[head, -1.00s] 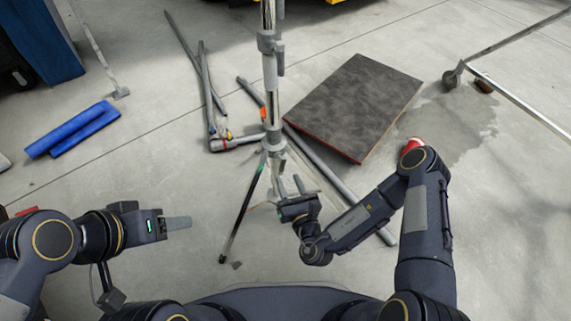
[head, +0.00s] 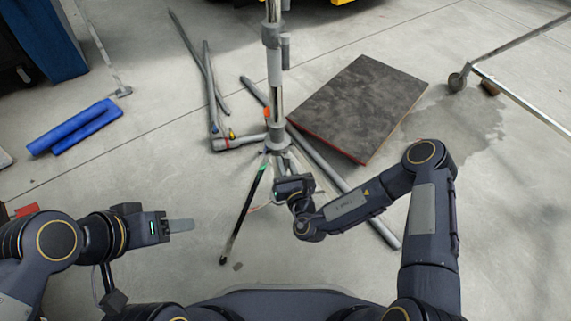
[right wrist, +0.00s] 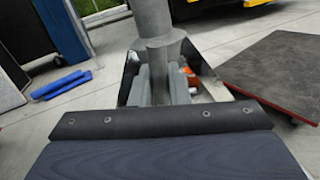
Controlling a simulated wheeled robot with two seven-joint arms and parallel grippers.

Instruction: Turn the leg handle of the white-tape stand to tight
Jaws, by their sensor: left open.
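The stand (head: 273,66) rises upright in the head view, a metal pole with a pale band and spread legs. An orange part shows low on its pole (head: 267,113); an orange part also shows just right of the fingers in the right wrist view (right wrist: 187,75). I cannot tell whether either is the leg handle. My right gripper (head: 283,165) is at the stand just above the legs. In the right wrist view its two grey fingers (right wrist: 160,85) point at the stand's lower column; what lies between them is unclear. My left gripper (head: 187,225) is open and empty, left of the stand.
A dark board with a red edge (head: 362,105) lies right of the stand. Grey pipes (head: 207,90) lie behind and left of it, and another pipe (head: 350,190) runs past its right side. Blue rolls (head: 75,128) lie at far left.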

